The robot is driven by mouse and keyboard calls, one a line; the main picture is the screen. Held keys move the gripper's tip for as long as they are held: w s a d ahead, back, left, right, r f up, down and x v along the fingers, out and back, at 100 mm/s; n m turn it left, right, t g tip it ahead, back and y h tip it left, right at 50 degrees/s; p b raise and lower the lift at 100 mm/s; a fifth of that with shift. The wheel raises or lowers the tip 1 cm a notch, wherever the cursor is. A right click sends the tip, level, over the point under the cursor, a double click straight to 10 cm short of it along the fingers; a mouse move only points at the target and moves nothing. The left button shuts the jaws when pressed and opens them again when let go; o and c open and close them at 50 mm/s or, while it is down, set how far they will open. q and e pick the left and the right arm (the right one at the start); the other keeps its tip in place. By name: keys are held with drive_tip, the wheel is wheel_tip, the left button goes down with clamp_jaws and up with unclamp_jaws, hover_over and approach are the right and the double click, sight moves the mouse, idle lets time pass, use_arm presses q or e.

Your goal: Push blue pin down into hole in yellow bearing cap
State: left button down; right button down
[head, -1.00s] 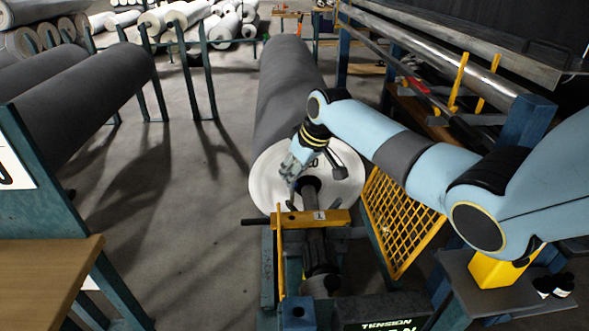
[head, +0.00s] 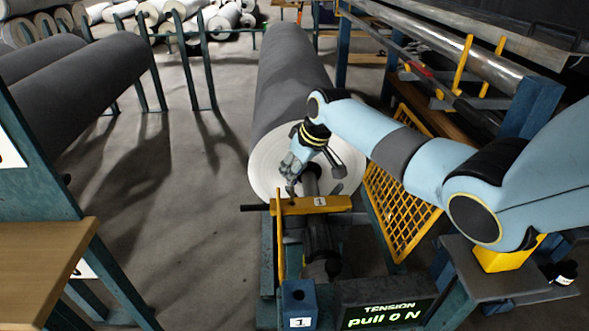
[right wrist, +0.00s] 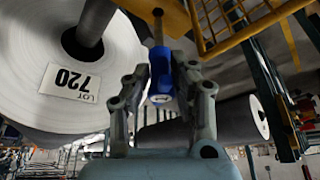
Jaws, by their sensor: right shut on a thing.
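In the right wrist view, my right gripper (right wrist: 162,68) is shut on the blue pin (right wrist: 160,84). The pin's thin metal shank (right wrist: 158,30) points to the yellow cap (right wrist: 172,14). I cannot tell whether its tip is in the hole. The pin is not discernible in the head view. My left gripper is not in view.
The grey roll (head: 293,85) stretches away behind the cap. A yellow mesh guard (head: 400,212) stands to its right. A tension display (head: 388,312) reads pull 0 N. A wooden table (head: 40,262) is at near left. Open floor lies left of the roll.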

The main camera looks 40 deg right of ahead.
drive_tip(key=shift+f, duration=0.2)
idle(0.5)
wheel_tip(320, 180, down, 7)
drive_tip(key=b, duration=0.4)
drive_tip(key=shift+b, duration=0.35)
idle(1.1)
idle(0.4)
drive_tip(key=c, duration=1)
unclamp_jaws()
drive_tip(key=shift+c, duration=0.2)
wheel_tip(320, 180, up, 10)
drive_tip(key=shift+f, duration=0.1)
